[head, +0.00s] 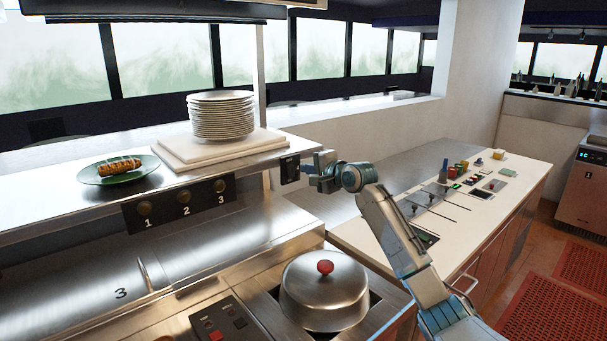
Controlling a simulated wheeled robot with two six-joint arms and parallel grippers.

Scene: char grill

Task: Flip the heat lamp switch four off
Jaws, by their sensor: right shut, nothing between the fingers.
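A small black switch box (290,168) is on the front edge of the steel shelf at its right end. It may be heat lamp switch four, but I can read no number on it and its on or off position is too small to tell. My right gripper (315,164) is shut and empty, just right of this box, with its fingers pointing left at it. I cannot tell whether they touch it. A black panel (168,211) with three round knobs labelled 1, 2 and 3 is further left on the same edge. My left gripper is out of view.
The steel shelf (60,193) holds a green plate (92,175) with food and a plate stack (221,118) on a white board (180,154). A white counter (375,236) extends right.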

